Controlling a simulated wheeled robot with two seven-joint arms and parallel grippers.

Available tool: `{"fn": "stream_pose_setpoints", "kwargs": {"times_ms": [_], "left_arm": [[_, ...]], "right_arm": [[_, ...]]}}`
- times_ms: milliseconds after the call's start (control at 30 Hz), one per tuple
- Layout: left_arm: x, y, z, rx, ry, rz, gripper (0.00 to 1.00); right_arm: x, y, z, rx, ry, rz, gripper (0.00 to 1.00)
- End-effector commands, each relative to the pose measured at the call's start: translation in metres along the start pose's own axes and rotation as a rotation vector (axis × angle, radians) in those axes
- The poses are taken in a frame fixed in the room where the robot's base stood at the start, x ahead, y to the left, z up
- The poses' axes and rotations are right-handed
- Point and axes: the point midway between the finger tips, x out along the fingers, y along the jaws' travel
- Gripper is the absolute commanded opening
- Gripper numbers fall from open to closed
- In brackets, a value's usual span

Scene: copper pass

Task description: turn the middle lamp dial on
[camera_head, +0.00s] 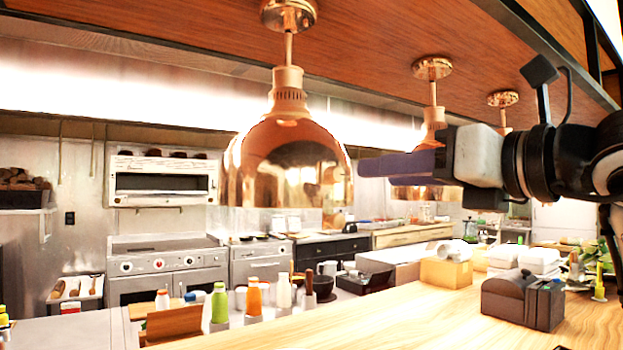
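Three copper heat lamps hang in a row from the wooden ceiling panel. The middle lamp (433,116) is behind my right gripper, which covers part of its shade. I cannot make out its dial in this view. My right gripper (366,166) comes in from the right and points left, its dark fingers level with the middle lamp's shade in the picture. The fingers overlap in side view, so I cannot tell their gap or whether they touch the lamp. My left gripper is not in view.
The near lamp (287,165) hangs large at left of the gripper. The far lamp (503,102) is mostly hidden behind my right arm. Below is a wooden counter (430,318) with a dark box (522,299), white containers and sauce bottles (219,303). Ovens line the back wall.

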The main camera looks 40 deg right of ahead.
Motion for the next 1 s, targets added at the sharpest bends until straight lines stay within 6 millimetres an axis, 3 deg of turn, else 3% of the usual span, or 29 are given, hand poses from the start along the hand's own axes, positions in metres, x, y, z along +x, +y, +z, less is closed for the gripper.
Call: {"fn": "stream_pose_setpoints", "kwargs": {"times_ms": [267, 600, 1000], "left_arm": [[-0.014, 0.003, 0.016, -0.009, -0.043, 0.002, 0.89], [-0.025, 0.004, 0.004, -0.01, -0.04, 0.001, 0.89], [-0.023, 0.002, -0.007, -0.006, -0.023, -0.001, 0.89]], "right_arm": [[0.038, 0.001, 0.002, 0.002, 0.006, 0.004, 0.4], [0.092, 0.001, 0.001, 0.002, 0.004, 0.003, 0.4], [0.102, 0.001, -0.001, 0.0, 0.001, 0.002, 0.4]]}}
